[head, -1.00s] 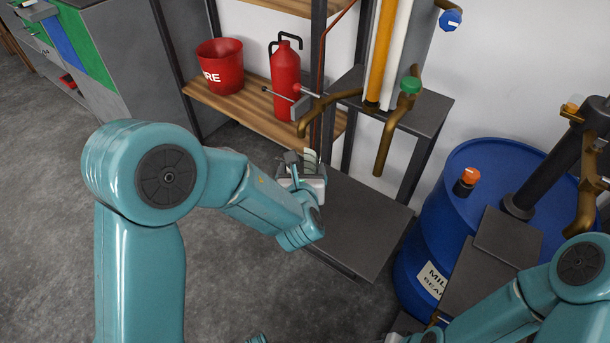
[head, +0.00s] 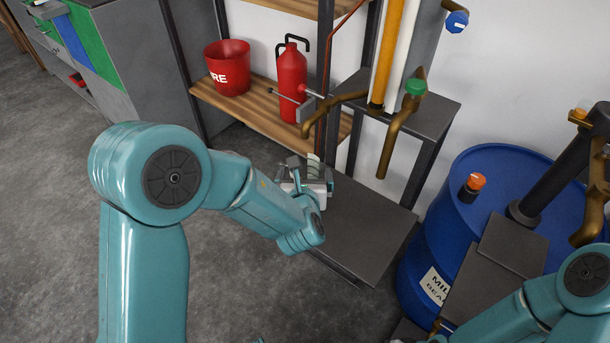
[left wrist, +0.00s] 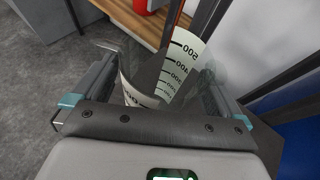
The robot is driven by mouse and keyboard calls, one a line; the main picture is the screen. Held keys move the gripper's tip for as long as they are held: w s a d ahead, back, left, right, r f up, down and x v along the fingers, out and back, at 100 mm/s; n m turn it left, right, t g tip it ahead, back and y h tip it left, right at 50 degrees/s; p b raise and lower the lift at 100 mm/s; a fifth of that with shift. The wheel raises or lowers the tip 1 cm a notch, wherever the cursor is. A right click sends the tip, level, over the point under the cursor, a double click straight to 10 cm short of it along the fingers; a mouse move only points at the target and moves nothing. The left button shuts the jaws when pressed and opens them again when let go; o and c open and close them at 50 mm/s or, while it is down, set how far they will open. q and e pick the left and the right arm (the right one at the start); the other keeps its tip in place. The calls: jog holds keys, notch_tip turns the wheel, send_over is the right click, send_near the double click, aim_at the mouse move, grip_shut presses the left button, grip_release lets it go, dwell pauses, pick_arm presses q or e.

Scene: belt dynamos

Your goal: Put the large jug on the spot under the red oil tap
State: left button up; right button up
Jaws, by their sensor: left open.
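A clear jug with a white strip of black scale marks (left wrist: 187,65) stands in front of my left gripper in the left wrist view. Only a small pale part of the jug (head: 314,163) shows in the head view, behind the gripper. My left gripper (head: 310,182) is open, at the left edge of a low dark platform (head: 358,222). In the left wrist view its fingers lie on either side of the jug; contact cannot be told. A brass spout (head: 330,108) hangs above and behind the gripper. No clearly red tap handle shows. My right gripper is out of view.
A green-handled tap (head: 415,88) points down over the platform. A blue drum (head: 505,165) with an orange cap stands to the right. A wooden shelf (head: 250,110) at the back holds a red bucket (head: 228,68) and red canister (head: 291,82). The platform's middle looks clear.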

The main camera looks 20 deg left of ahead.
pick_arm(q)
jog(key=p+v, duration=0.1)
jog(key=v, duration=1.1)
jog(key=shift+r, duration=0.2)
jog(key=shift+w, duration=0.1)
